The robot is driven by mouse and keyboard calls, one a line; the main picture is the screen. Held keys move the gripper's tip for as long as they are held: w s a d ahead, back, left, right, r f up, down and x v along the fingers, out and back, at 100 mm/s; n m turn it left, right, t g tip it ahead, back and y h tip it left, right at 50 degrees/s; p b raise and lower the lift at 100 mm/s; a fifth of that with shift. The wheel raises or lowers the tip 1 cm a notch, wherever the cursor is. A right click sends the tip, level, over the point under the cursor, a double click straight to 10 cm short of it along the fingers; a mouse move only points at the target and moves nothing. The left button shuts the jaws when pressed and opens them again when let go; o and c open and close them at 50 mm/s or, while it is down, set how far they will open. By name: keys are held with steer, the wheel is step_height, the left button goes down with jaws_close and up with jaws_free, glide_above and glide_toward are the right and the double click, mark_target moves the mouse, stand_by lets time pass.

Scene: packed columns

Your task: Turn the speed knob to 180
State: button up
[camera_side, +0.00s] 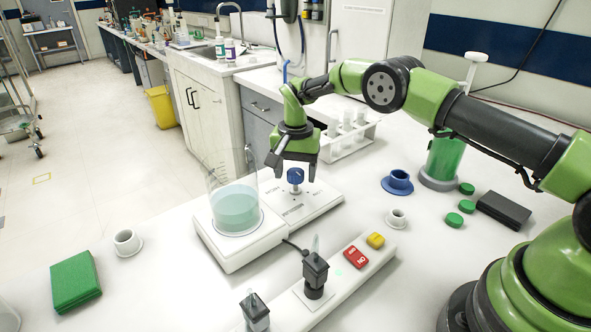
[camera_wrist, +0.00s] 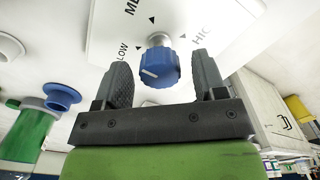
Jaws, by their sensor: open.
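The blue ridged knob (camera_side: 295,177) sits on top of the white stirrer unit (camera_side: 322,200), right of the beaker. In the wrist view the knob (camera_wrist: 160,66) shows a white pointer line towards its lower left side. Around it are small black triangles and the words LOW, a cut-off word starting ME, and a partly hidden HIGH. No number 180 is readable. My gripper (camera_side: 293,167) is open above the knob. In the wrist view my gripper's fingers (camera_wrist: 163,72) stand on either side of the knob, with gaps visible.
A glass beaker of pale teal liquid (camera_side: 236,208) stands on the unit's left part, close to my gripper. A white tube rack (camera_side: 345,143) is behind. A white panel (camera_side: 325,288) with red and yellow buttons lies in front. A blue cup (camera_side: 398,181) stands right.

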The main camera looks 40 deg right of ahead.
mark_target(301, 172)
step_height(301, 172, up, 10)
stand_by(0.5)
steer(key=n, duration=0.3)
steer(key=n+y, duration=0.1)
steer(key=n, duration=0.1)
steer(key=s+n+t+y, duration=0.1)
steer(key=n, duration=0.2)
steer(key=shift+d+f+n, duration=0.25)
steer(key=shift+d+n, duration=0.05)
steer(key=shift+d, duration=0.05)
steer(key=f+n, duration=0.3)
steer(key=f+n+t, duration=0.1)
steer(key=f+n, duration=0.2)
steer(key=f+n+t, duration=0.1)
steer(key=f+n, duration=0.2)
steer(key=shift+w+a+f+y, duration=0.2)
steer(key=shift+w+a+y, duration=0.05)
steer(key=shift+w+y, duration=0.15)
